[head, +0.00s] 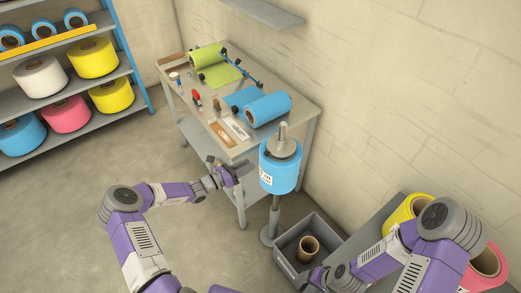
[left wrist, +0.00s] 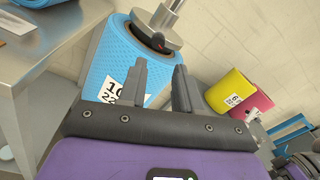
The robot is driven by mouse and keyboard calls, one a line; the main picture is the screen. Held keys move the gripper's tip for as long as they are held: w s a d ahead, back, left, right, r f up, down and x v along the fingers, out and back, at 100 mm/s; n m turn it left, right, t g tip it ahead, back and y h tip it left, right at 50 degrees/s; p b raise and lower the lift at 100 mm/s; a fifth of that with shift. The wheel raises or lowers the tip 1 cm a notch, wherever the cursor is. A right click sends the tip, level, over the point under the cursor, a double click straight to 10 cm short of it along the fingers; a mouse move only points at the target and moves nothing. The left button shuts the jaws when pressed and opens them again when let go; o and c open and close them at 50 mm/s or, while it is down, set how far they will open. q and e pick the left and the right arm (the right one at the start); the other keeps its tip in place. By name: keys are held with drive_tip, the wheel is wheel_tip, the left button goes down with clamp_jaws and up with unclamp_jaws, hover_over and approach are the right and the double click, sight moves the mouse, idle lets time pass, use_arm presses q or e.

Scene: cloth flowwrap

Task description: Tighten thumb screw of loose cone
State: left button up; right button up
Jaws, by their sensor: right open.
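A blue roll (head: 280,172) with a white label stands on a vertical post, capped by a grey metal cone (head: 283,147). In the left wrist view the cone (left wrist: 158,32) sits at the top of the roll (left wrist: 120,65), with a small dark and red part, possibly the thumb screw (left wrist: 161,43), on its side. My left gripper (head: 236,170) is just left of the roll; in the left wrist view its fingers (left wrist: 161,75) are apart with nothing between them, below the cone. My right gripper (head: 308,279) is low, near the grey bin, and is open.
A workbench (head: 300,98) with blue and green rolls stands behind the post. A grey bin (head: 283,259) holding a brown core (head: 308,248) is beside the post's base. Yellow and pink rolls lie at right. A shelf rack (head: 92,119) is at left; floor between is clear.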

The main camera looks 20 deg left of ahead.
sight(265, 154)
use_arm(q)
drive_tip(key=x, duration=0.7)
drive_tip(key=shift+w+r, duration=0.25)
drive_tip(key=shift+w, duration=0.1)
drive_tip(key=shift+c, duration=0.3)
clamp_jaws()
